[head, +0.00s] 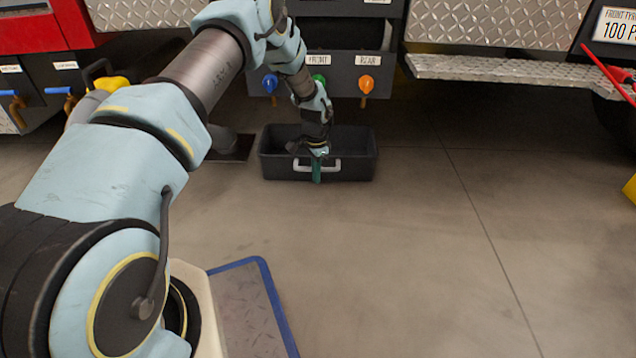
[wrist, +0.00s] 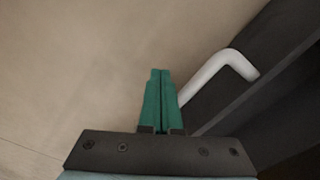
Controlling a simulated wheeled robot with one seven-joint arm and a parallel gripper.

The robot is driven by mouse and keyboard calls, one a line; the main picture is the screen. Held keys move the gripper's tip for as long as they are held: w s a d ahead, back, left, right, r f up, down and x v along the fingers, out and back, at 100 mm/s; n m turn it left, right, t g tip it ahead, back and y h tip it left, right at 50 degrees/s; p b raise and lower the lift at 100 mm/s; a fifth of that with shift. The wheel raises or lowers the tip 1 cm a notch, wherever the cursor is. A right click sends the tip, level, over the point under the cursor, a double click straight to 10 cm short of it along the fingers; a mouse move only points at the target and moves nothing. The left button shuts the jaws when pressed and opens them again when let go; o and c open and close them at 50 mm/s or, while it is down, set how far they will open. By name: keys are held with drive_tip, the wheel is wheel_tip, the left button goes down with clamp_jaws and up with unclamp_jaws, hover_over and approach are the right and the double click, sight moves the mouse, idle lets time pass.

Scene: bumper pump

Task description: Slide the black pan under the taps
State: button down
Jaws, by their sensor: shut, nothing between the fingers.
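The black pan (head: 355,165) is a rectangular open tray on the floor, with a white handle (head: 330,164) on its near wall. It stands below and slightly in front of a panel with a blue tap (head: 270,84), a green tap (head: 319,79) and an orange tap (head: 366,85). My gripper (head: 317,172) points down at the near wall, by the handle. In the wrist view its green fingers (wrist: 161,100) are together with nothing visible between them. The white handle (wrist: 215,75) passes close beside them; contact cannot be told. The pan's dark wall (wrist: 285,70) lies to the right.
A diamond-plate step (head: 500,70) juts out on the right. A yellow object (head: 115,84) and a grey pipe are at the left, partly behind my arm. A blue-edged plate (head: 250,300) lies in front. The floor (head: 420,260) between is clear.

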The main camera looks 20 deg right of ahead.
drive_tip(key=shift+s+a+p, duration=0.3)
drive_tip(key=shift+s+p, duration=0.3)
drive_tip(key=shift+s, duration=0.05)
drive_tip(key=shift+r, duration=0.1)
wheel_tip(320, 180, up, 10)
drive_tip(key=p, duration=0.8)
idle(0.7)
